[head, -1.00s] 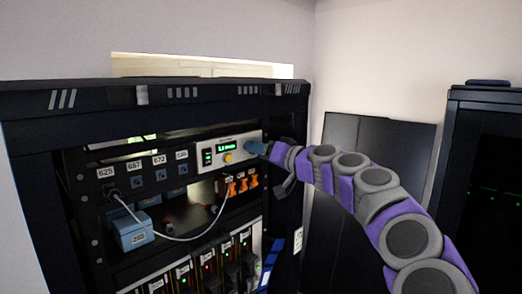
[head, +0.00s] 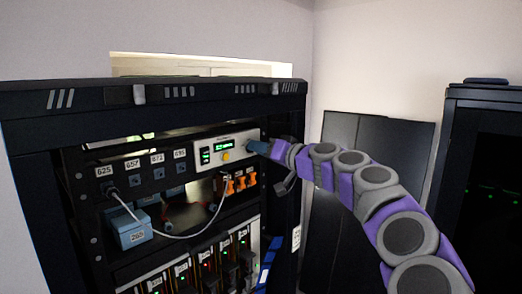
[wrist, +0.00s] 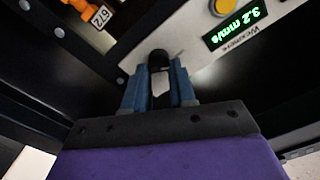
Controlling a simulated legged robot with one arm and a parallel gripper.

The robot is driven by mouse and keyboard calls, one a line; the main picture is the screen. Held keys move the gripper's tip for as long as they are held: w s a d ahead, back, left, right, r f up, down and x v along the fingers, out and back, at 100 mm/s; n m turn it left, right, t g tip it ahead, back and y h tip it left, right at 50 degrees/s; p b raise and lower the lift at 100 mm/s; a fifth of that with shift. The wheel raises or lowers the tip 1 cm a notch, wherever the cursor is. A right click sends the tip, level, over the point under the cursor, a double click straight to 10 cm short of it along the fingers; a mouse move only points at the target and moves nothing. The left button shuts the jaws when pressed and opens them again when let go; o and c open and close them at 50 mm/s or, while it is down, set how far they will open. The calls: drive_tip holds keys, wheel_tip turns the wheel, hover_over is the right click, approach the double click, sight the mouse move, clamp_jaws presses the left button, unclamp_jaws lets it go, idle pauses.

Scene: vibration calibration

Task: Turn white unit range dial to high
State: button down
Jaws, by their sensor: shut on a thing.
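The white unit (head: 226,150) sits in the upper part of the rack, with a green display and a yellow button (head: 226,156). In the wrist view its white face (wrist: 195,45) shows the display (wrist: 234,29) reading about 3.2 mm/s. The dark range dial (wrist: 158,58) is at the end of the white face, between my fingertips. My gripper (wrist: 159,75) is shut on the dial, with a blue finger on each side. In the head view my gripper (head: 257,147) is at the unit's right end and hides the dial. The dial's markings cannot be read.
Orange plugs (head: 240,184) sit just below the white unit. A blue box (head: 132,231) with a grey cable is at the left, below several labelled sockets. The rack's right post is close to my gripper. A dark cabinet (head: 490,180) stands far right.

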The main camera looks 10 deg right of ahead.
drive_tip(key=shift+f+m, duration=0.2)
drive_tip(key=shift+m, duration=0.1)
drive_tip(key=shift+f+m+p, duration=0.2)
drive_tip(key=shift+m+p, duration=2.65)
drive_tip(key=shift+m, duration=2.9)
drive_tip(key=shift+f+m+p, duration=0.15)
drive_tip(key=shift+m+p, duration=2.7)
drive_tip(key=shift+m, duration=2.9)
drive_tip(key=shift+r+m, duration=0.1)
drive_tip(key=shift+m, duration=0.2)
